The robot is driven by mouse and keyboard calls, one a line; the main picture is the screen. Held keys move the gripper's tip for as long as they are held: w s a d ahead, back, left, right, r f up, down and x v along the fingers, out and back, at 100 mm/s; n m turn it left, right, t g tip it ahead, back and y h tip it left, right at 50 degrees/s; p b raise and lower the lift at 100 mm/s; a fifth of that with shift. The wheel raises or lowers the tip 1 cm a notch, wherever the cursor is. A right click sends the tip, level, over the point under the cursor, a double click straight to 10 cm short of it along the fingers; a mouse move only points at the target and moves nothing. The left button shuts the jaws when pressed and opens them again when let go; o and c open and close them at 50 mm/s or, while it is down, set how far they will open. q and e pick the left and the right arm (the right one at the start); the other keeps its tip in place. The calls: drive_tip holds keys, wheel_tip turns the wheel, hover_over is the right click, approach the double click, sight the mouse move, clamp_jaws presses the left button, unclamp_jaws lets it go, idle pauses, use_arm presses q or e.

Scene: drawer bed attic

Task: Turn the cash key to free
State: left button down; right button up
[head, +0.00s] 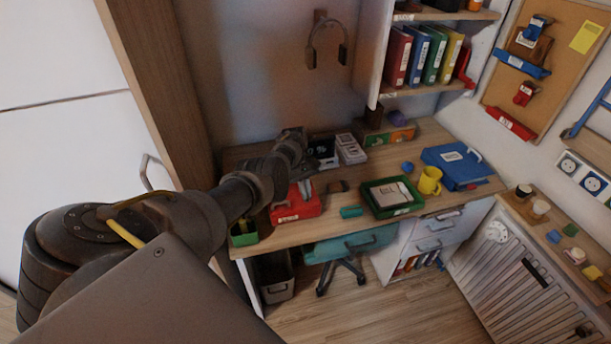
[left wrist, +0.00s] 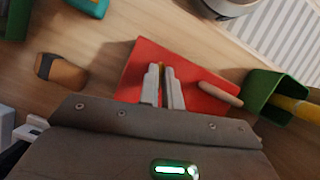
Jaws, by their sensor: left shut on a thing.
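The red cash box (head: 290,213) sits on the desk, towards its left front. It also shows in the left wrist view (left wrist: 130,88), with a tan handle (left wrist: 220,94) on its top. My left gripper (head: 305,186) is over the box; in the left wrist view its two pale fingers (left wrist: 162,74) are close together above the red top. A thin yellowish sliver, seemingly the cash key (left wrist: 162,68), shows between the fingertips. The fingers are shut on it and hide most of it, so its turn angle cannot be told. My right gripper is in neither view.
A green pot (head: 244,239) stands left of the box, by the desk's front edge. A brown and black block (head: 338,186), a teal block (head: 351,212) and a green tray (head: 392,209) lie to the right. A grey bin (head: 278,290) and teal chair (head: 352,245) stand below.

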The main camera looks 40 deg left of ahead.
use_arm(q)
drive_tip(key=shift+f+m+g+y+b, duration=0.1)
drive_tip(key=shift+m+g+y+b, duration=0.4)
drive_tip(key=shift+m, duration=0.8)
drive_tip(key=c, duration=1.6)
unclamp_jaws()
drive_tip(key=shift+h, duration=0.3)
drive_tip(key=b+v, duration=0.1)
drive_tip(key=v, duration=1)
drive_tip(key=shift+d+b, duration=0.1)
drive_tip(key=shift+b, duration=0.3)
